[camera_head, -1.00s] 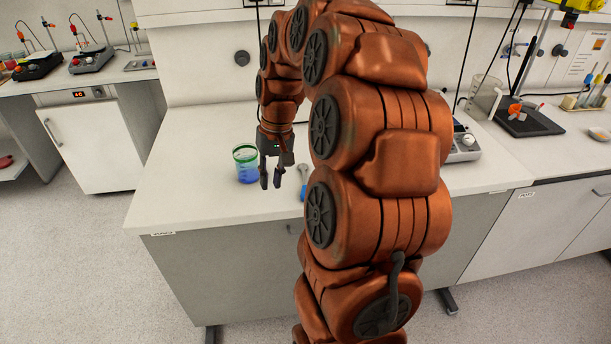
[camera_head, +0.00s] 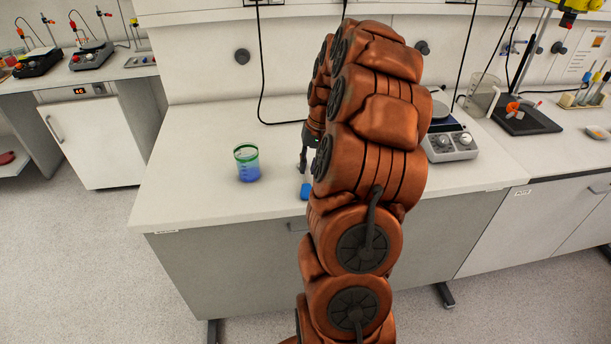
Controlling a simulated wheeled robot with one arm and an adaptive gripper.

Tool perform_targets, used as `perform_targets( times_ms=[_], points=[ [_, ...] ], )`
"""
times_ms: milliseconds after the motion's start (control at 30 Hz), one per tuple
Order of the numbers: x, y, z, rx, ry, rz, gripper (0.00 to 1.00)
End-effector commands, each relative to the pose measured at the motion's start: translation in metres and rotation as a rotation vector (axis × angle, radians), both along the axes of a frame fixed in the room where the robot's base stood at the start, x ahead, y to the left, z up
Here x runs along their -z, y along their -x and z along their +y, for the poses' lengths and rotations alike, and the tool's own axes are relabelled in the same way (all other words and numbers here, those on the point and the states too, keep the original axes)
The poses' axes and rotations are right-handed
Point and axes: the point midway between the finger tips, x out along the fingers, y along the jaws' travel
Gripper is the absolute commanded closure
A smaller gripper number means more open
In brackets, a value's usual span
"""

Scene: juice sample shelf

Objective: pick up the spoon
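A small blue piece (camera_head: 306,191), which looks like part of the spoon, lies on the white bench top near its front edge. The rest of it is hidden behind my arm. My gripper (camera_head: 303,163) is low over the bench, just behind the blue piece in the picture. Only one dark finger shows clearly, pointing down; the other is hidden by my arm. I cannot tell whether it is open or shut, or whether it touches the spoon.
A beaker with a green rim and blue liquid (camera_head: 248,166) stands on the bench to the left of my gripper. A white hotplate-like device (camera_head: 450,144) stands to the right of my arm. The bench left of the beaker is clear.

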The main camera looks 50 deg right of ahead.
Motion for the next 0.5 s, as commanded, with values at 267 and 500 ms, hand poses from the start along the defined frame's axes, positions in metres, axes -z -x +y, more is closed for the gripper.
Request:
perform_targets(
  times_ms=[267,500],
  points=[
    [0.032,-0.006,0.003,-0.001,-0.003,0.003,0.81],
    [0.042,-0.007,0.004,0.0,-0.001,0.001,0.81]
  ],
)
